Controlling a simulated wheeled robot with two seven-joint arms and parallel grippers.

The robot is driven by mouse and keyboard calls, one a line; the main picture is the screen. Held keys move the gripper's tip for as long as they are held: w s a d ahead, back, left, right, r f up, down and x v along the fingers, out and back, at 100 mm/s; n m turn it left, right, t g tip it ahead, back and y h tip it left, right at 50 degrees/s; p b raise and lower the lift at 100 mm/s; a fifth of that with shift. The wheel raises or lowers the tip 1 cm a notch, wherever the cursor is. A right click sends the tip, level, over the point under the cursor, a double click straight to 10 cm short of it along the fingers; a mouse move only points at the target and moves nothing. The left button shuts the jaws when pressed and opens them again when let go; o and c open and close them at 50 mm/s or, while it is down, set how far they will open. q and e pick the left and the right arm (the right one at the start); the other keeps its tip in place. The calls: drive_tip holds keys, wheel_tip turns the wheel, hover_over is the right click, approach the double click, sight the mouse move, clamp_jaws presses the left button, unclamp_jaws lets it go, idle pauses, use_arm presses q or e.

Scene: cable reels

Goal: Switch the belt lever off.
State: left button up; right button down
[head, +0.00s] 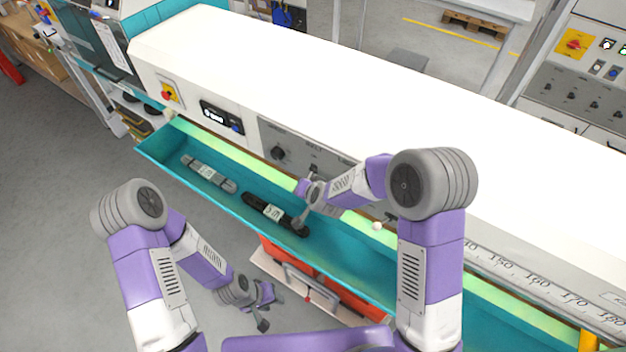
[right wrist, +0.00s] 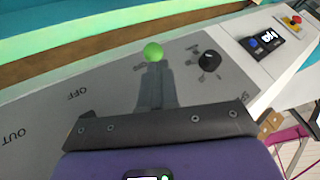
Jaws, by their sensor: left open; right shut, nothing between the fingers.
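The grey control panel (head: 290,150) is on the front of the white machine. In the right wrist view, the belt lever's green ball knob (right wrist: 153,52) stands over the panel, directly beyond the tips of my right gripper (right wrist: 153,75). Its fingers are shut and empty; I cannot tell whether they touch the knob, and they hide the lever's lower part. The word OFF (right wrist: 77,93) is printed to the left of it. In the head view my right gripper (head: 312,175) is at the panel, partly hidden by its own wrist. My left gripper (head: 266,307) is open and empty, low in front of the trough.
A black rotary knob (right wrist: 209,62) sits beside the lever. The teal trough (head: 345,255) below the panel holds a grey piece (head: 208,173) and a black piece (head: 275,214). A red emergency switch (head: 169,93) and a black display (head: 221,117) are further left.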

drive_tip(key=shift+d+r+p, duration=0.15)
drive_tip(key=shift+r+p, duration=0.4)
drive_tip(key=shift+r, duration=0.2)
drive_tip(key=s+d+r, duration=0.2)
drive_tip(key=s+r, duration=0.5)
drive_tip(key=s, duration=0.4)
drive_tip(key=shift+s+d+p, duration=0.25)
drive_tip(key=shift+s+p, duration=0.05)
drive_tip(key=shift+p, duration=0.15)
